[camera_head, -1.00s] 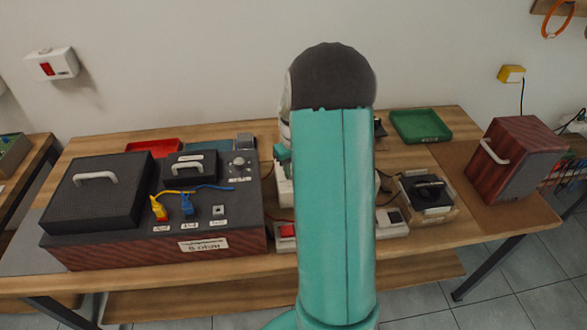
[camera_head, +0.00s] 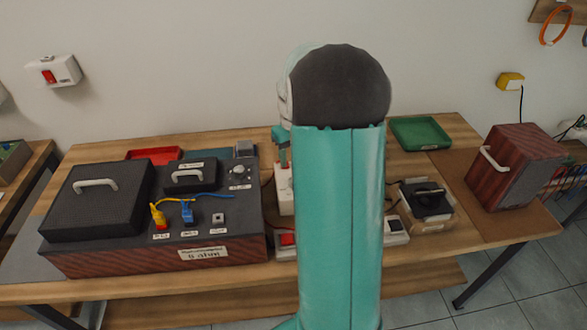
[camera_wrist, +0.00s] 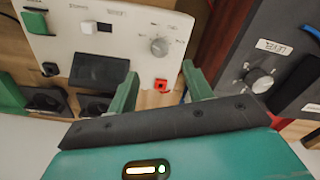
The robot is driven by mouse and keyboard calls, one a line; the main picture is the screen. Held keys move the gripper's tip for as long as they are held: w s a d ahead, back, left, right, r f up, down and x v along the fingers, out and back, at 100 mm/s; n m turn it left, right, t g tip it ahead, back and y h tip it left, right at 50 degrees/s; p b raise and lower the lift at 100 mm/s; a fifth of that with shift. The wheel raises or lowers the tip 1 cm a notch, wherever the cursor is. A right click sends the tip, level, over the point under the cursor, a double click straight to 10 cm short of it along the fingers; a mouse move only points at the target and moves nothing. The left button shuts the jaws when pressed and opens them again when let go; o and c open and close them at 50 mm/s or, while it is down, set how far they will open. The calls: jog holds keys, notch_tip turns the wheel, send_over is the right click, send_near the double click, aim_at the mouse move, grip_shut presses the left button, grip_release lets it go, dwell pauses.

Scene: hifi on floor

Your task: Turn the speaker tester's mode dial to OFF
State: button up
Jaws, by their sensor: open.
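The knob shows beyond and between the fingertips; I see no contact. In the head view, my arm hides most of the tester, and a white part (camera_head: 284,190) shows left of it.
A dark box (camera_head: 60,254) with cables and its own knob (camera_head: 238,170) stands left; that knob also shows in the wrist view (camera_wrist: 259,79). A red switch (camera_wrist: 161,85) is near the fingers. A green tray (camera_head: 420,132) and wooden speaker (camera_head: 512,165) are right.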

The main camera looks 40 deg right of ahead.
notch_tip(320, 180, up, 5)
jog(key=shift+r, duration=0.1)
dwell(0.6)
jog(key=s+a+r+n+t, duration=0.15)
jog(key=a+r, duration=0.25)
jog(key=a, duration=0.5)
jog(key=s+a+r+m+t, duration=0.1)
jog(key=s+a+r, duration=0.3)
jog(key=a, duration=0.5)
jog(key=s+a+r+n+t, duration=0.1)
jog(key=s+a+t, duration=0.2)
jog(key=s+a, duration=0.8)
jog(key=shift+a+n, duration=0.35)
jog(key=shift+a, duration=0.75)
jog(key=shift+c, duration=0.4)
